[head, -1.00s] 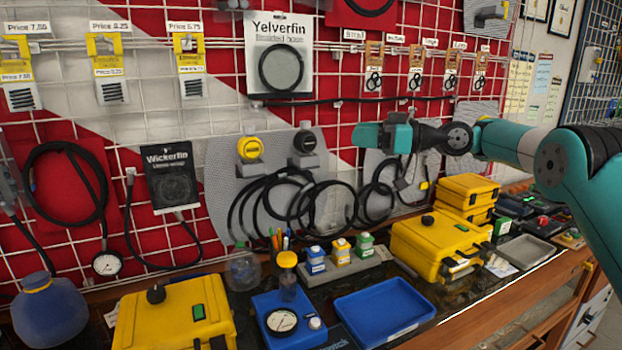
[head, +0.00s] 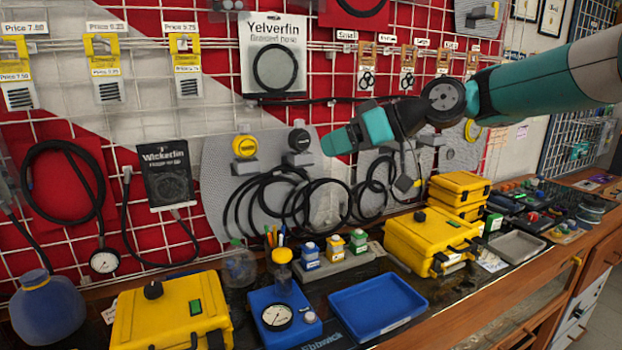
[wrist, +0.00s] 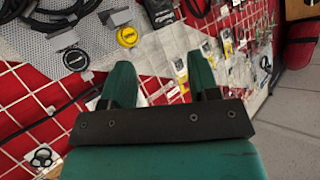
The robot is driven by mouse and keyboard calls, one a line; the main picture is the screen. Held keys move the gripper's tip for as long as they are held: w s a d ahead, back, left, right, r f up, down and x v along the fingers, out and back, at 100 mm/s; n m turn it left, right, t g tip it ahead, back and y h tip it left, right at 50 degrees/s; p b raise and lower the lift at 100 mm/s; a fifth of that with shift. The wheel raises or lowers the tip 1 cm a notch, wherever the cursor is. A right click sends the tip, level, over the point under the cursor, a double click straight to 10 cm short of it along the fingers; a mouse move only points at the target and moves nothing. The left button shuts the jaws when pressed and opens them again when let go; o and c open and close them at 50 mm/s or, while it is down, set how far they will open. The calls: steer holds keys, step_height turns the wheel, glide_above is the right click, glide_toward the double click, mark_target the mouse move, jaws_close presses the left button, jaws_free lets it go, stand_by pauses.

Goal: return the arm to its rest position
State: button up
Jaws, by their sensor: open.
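My gripper (head: 338,142) is in the air in the head view, in front of the pegboard wall and above the bench, at the end of my teal and black arm, which comes in from the upper right. In the wrist view the two teal fingers of my gripper (wrist: 162,82) stand apart with nothing between them. Behind them the red and white wall with its hanging goods shows, tilted. No object is held.
The grid wall carries hoses and a Yelverfin pack (head: 274,55). Below stand a yellow case (head: 172,318), another yellow case (head: 428,240), a blue tray (head: 378,306) and a gauge on a blue base (head: 283,317). The air above the bench is free around my gripper.

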steer(key=s+d+f+m+g+h, duration=0.1)
steer(key=s+d+f+h, duration=0.1)
steer(key=s, duration=0.9)
steer(key=s+d+f+m+g+h, duration=0.1)
steer(key=s+d+f+m+h, duration=0.1)
steer(key=s+f, duration=0.4)
steer(key=s+d+f+m+g+h, duration=0.1)
steer(key=s+d+f+h, duration=0.3)
steer(key=s, duration=1.2)
steer(key=shift+d+f+m+g, duration=0.3)
steer(key=shift+d+g, duration=0.1)
steer(key=shift+d, duration=0.55)
